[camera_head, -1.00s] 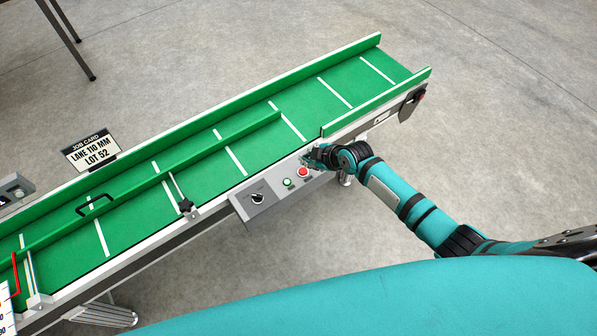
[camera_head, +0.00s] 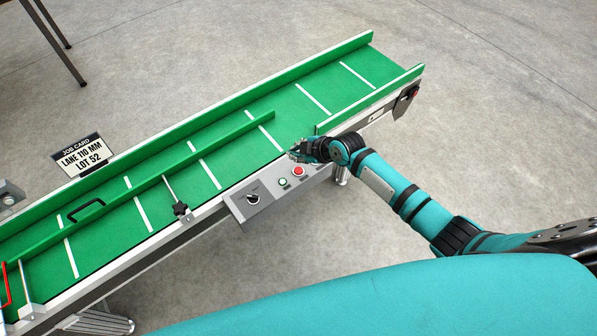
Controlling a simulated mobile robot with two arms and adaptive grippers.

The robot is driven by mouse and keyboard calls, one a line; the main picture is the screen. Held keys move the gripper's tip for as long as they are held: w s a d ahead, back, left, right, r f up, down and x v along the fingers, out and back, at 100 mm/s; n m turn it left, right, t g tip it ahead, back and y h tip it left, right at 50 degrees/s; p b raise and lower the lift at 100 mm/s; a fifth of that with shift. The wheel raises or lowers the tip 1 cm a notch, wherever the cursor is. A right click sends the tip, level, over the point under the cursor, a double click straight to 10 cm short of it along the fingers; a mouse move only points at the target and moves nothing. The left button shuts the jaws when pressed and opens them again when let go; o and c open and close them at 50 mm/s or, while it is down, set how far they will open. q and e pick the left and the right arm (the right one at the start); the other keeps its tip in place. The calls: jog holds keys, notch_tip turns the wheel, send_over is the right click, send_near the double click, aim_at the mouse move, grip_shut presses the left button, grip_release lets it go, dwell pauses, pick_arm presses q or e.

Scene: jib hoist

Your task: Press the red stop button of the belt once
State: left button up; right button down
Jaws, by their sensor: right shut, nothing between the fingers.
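The red stop button (camera_head: 298,171) sits on the grey control box (camera_head: 245,207) on the near side of the green belt (camera_head: 215,150). A green button (camera_head: 283,182) and a black rotary knob (camera_head: 253,199) are to its left on the same box. My right gripper (camera_head: 294,153) is shut and empty, just beyond the red button in the picture, near the belt's edge. It appears apart from the button, which is in plain sight. My left gripper is not in the view.
A green guide rail (camera_head: 160,178) with a black clamp knob (camera_head: 180,209) runs along the belt. A job card (camera_head: 83,156) reading "LANE 110 MM LOT 52" stands at the far side. Another red button (camera_head: 415,91) is at the belt's right end. Open floor lies around.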

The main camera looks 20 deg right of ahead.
aim_at(297, 172)
notch_tip(297, 172, down, 7)
jog(key=b, duration=0.5)
jog(key=shift+r, duration=0.15)
dwell(0.9)
jog(key=shift+f+b, duration=0.4)
jog(key=shift+f+b, duration=0.3)
jog(key=shift+f, duration=0.05)
dwell(0.5)
jog(key=shift+f, duration=0.2)
dwell(0.3)
jog(key=shift+r, duration=0.1)
jog(key=shift+r+p, duration=0.65)
jog(key=shift+r, duration=0.15)
